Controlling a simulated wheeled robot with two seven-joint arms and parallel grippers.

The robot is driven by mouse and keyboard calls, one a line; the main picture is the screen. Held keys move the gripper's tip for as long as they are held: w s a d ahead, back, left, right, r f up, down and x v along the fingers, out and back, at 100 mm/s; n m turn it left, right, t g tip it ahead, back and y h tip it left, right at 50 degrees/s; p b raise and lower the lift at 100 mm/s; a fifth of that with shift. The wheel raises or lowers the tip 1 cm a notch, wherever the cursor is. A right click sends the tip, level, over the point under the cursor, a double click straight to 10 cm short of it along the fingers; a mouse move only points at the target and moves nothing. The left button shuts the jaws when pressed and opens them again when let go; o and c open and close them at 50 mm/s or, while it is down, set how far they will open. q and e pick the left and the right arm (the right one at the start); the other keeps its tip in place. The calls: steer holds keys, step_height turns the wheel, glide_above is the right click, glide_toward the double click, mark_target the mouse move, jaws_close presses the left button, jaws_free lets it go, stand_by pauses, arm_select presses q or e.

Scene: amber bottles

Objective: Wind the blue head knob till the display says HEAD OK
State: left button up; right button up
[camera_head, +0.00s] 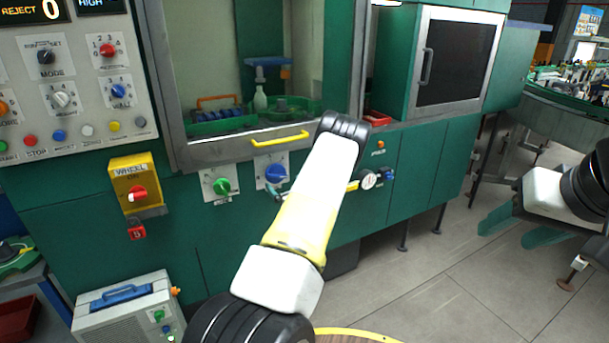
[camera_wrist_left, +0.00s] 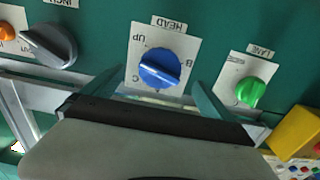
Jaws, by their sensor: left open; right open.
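The blue head knob (camera_head: 275,173) sits on a white plate on the green machine front. In the left wrist view the knob (camera_wrist_left: 160,70) lies under a HEAD label, with UP lettering on its plate. My left gripper (camera_wrist_left: 163,88) is open, one finger to either side of the knob's lower part; I cannot tell whether they touch it. In the head view my left gripper (camera_head: 279,190) is partly hidden by my forearm. My right gripper (camera_head: 502,228) is open and empty over the floor at the right. A display (camera_head: 98,4) reading HIGH is cut by the top edge.
A green knob (camera_head: 221,186) is beside the blue one. A yellow handle (camera_head: 280,139) runs above them. A gauge (camera_head: 369,180) is at the right. A yellow wheel switch box (camera_head: 136,184) and a button panel (camera_head: 75,85) are at the left. Open floor (camera_head: 440,270) lies right.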

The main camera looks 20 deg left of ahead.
mark_target(279, 177)
arm_select(q)
steer(key=x, duration=0.6)
steer(key=c, duration=1.4)
steer(key=shift+n, duration=0.5)
steer(key=n, duration=0.3)
steer(key=shift+n, duration=0.3)
steer(key=shift+d+n, duration=0.1)
steer(key=shift+n, duration=1.9)
steer(key=o, duration=1.4)
